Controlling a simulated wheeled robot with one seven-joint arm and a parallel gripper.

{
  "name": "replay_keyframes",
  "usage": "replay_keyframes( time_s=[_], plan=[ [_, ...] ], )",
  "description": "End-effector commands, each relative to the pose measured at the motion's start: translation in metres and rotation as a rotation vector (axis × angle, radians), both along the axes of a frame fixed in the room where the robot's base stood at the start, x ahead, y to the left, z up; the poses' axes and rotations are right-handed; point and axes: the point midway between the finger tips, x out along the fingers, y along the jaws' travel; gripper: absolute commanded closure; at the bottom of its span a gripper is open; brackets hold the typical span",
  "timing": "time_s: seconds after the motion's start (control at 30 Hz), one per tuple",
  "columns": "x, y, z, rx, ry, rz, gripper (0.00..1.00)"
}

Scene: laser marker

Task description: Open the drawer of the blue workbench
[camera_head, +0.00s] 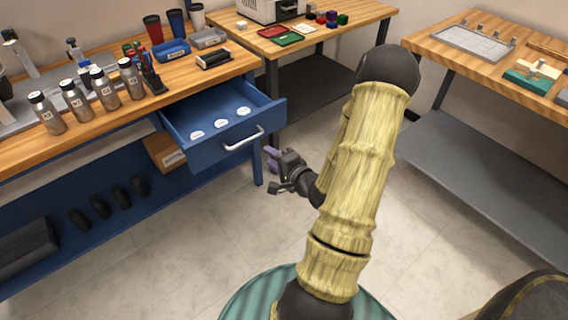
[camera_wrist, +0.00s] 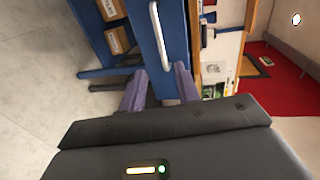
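The blue workbench (camera_head: 256,174) stands at the left in the head view. Its blue drawer (camera_head: 190,152) is pulled out, with several white oval pieces (camera_head: 243,111) inside. The light bar handle (camera_head: 244,138) on the drawer front also shows in the wrist view (camera_wrist: 160,38). My gripper (camera_head: 270,158) is just right of and below the handle in the head view. In the wrist view its two purple fingers (camera_wrist: 161,84) are apart with nothing between them, and the handle lies beyond their tips. The gripper does not appear to touch it.
Several metal bottles (camera_head: 104,88) stand on the workbench top. A lower blue shelf (camera_head: 100,225) holds dark objects. A second wooden table (camera_head: 345,20) stands at the back, and another table (camera_head: 450,75) at the right. The floor (camera_head: 210,235) before the drawer is clear.

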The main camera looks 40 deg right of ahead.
Motion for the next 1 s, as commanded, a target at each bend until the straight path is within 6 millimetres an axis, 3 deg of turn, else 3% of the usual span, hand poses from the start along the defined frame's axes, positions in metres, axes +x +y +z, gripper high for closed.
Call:
replay_keyframes(
  time_s=[0.6, 0.8, 1.0],
  plan=[
    [-0.024, 0.0, 0.011, 0.003, 0.001, 0.001, 0.68],
    [-0.047, -0.001, 0.013, 0.002, 0.001, 0.001, 0.68],
    [-0.052, -0.001, 0.012, 0.0, 0.0, 0.002, 0.68]
  ],
)
